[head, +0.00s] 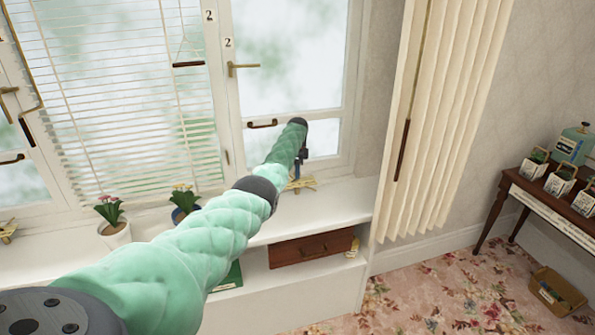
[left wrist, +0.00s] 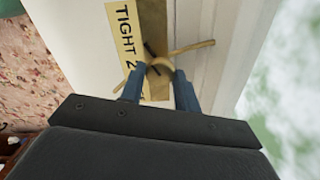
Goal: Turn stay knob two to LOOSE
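Stay knob two is a round, brass-coloured knob (left wrist: 161,67) with a thin arm, beside a yellow label (left wrist: 128,42) in the left wrist view. The label's visible text reads "TIGHT 2"; LOOSE is not visible. My left gripper (left wrist: 160,72) has its two blue fingers on either side of the knob. I cannot tell whether they press on it. In the head view my left gripper (head: 303,158) is small and dark, just above the brass stay fitting (head: 301,184) at the sill under window 2. My right gripper is not in view.
A white sill (head: 335,203) runs below the windows. Two potted flowers (head: 114,229) (head: 184,205) stand left of my arm. A brass window handle (head: 243,67) is above, a cream curtain (head: 440,110) to the right. A wooden drawer (head: 300,250) is below the sill.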

